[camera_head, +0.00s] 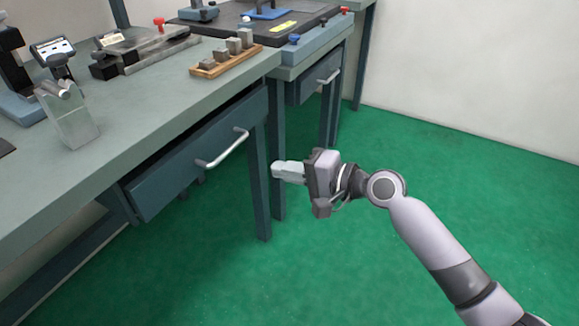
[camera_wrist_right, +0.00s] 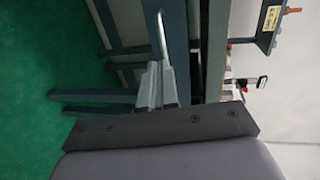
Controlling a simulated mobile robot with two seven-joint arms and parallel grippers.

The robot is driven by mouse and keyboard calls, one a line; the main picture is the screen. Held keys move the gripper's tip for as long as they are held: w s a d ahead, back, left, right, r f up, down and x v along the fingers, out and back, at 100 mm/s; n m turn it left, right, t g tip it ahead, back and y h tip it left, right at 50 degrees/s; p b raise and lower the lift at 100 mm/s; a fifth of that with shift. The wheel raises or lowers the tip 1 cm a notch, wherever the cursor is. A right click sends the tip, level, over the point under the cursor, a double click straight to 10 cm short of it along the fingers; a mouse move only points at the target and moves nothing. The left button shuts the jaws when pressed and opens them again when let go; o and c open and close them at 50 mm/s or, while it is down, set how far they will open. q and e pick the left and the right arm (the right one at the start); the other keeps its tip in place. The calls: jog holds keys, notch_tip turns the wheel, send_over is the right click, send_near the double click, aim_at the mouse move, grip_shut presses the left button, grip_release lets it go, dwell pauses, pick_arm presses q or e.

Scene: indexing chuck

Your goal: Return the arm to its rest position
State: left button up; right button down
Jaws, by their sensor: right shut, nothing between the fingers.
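My right gripper (camera_head: 275,171) is shut and empty. It is held out in front of the workbench, to the right of the drawer handle (camera_head: 222,148) and apart from it. The right arm comes in from the lower right, over the green floor. In the right wrist view the closed fingers (camera_wrist_right: 157,84) point toward the bench legs and drawer front. My left gripper is not in view.
The green floor (camera_head: 450,165) on the right is clear.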

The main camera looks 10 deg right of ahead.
jog(key=s+d+f+n+t+h, duration=0.1)
jog(key=s+d+f+n+h, duration=0.5)
jog(key=s+f, duration=0.5)
jog(key=s+d+f+n+t+h, duration=0.1)
jog(key=s+d+f+n+h, duration=0.25)
jog(key=s+d+f, duration=0.75)
notch_tip(320, 180, up, 16)
jog(key=s+h+p, duration=0.1)
jog(key=s+p, duration=0.1)
jog(key=p, duration=1.5)
jog(key=shift+a+f, duration=0.25)
jog(key=shift+a, duration=0.15)
jog(key=shift+f, duration=0.1)
